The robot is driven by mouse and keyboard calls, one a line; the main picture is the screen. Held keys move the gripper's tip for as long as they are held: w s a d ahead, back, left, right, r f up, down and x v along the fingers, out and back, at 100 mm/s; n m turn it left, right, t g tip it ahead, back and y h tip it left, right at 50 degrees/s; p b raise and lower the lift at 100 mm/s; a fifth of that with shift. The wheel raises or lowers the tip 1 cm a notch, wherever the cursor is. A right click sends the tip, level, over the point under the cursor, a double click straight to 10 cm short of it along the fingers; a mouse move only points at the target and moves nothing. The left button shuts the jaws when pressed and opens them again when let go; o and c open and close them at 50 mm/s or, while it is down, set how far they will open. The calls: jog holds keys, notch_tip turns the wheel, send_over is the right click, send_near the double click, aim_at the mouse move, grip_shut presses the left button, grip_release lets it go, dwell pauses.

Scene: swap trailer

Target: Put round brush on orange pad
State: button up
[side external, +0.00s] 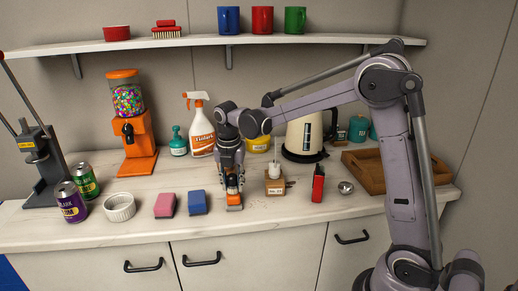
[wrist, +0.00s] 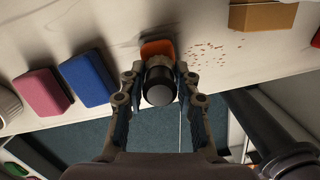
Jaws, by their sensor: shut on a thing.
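My gripper (side external: 233,187) points down over the orange pad (side external: 234,207), near the counter's front edge. In the wrist view, my gripper (wrist: 160,82) is shut on a dark, round object with a grey top, which looks like the round brush (wrist: 160,92). Its lower end is hidden. Part of the orange pad (wrist: 157,47) shows just behind it. The brush is at or just above the pad; I cannot tell whether they touch. In the side view my fingers hide most of the brush.
A blue sponge (side external: 197,203) and a pink sponge (side external: 164,205) lie to the left. A small wooden block holder (side external: 275,186) and a red object (side external: 318,184) stand to the right. A spray bottle (side external: 200,128) and kettle (side external: 303,135) stand behind. Brown crumbs (wrist: 208,52) lie nearby.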

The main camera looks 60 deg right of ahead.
aim_at(231, 180)
jog(key=shift+f, duration=0.1)
jog(key=o, duration=1)
jog(key=shift+o, duration=0.2)
jog(key=r, duration=0.4)
jog(key=a+r, duration=0.1)
jog(key=r, duration=0.6)
jog(key=shift+s+a+r, duration=0.15)
jog(key=shift+s+r, duration=0.2)
jog(key=shift+r, duration=0.05)
jog(key=s+a+f+m+t, duration=0.3)
jog(key=s+m, duration=0.5)
jog(key=m, duration=0.4)
jog(key=s+a+f+m+t+y, duration=0.1)
jog(key=s+a+f+m+t, duration=0.2)
jog(key=s+m, duration=0.6)
jog(key=f+m, duration=0.1)
jog(key=m, duration=0.1)
jog(key=shift+s+m+t, duration=0.25)
jog(key=shift+m+t, duration=0.05)
jog(key=shift+m, duration=0.1)
